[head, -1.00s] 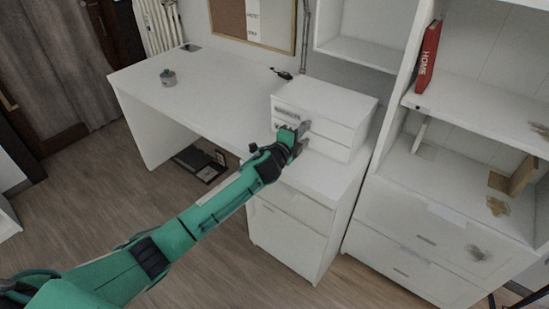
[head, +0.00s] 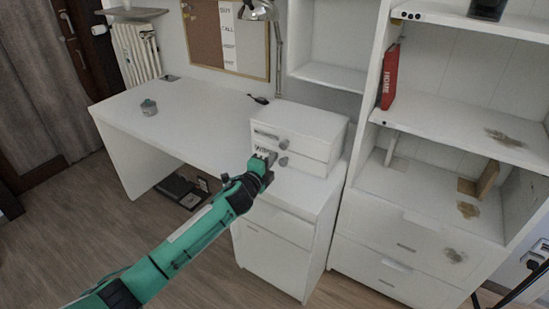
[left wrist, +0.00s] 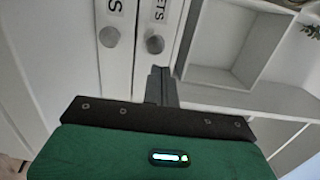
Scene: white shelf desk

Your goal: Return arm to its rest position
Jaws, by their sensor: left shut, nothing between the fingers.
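My left gripper (head: 268,160) is shut and empty, in front of the small white two-drawer box (head: 315,122) on the desk. My green left arm comes in from the lower left of the head view. In the left wrist view the shut fingers (left wrist: 160,84) point toward the drawer fronts, with two round grey knobs and labels (left wrist: 155,44) beyond them. I cannot tell the exact gap between fingers and drawers, but they look apart. Both small drawers look closed. My right gripper is not in view.
A lamp (head: 258,10) stands behind. A white shelf unit (head: 440,185) with a red book (head: 390,76) stands to the right. Wooden floor (head: 200,260) is open in front.

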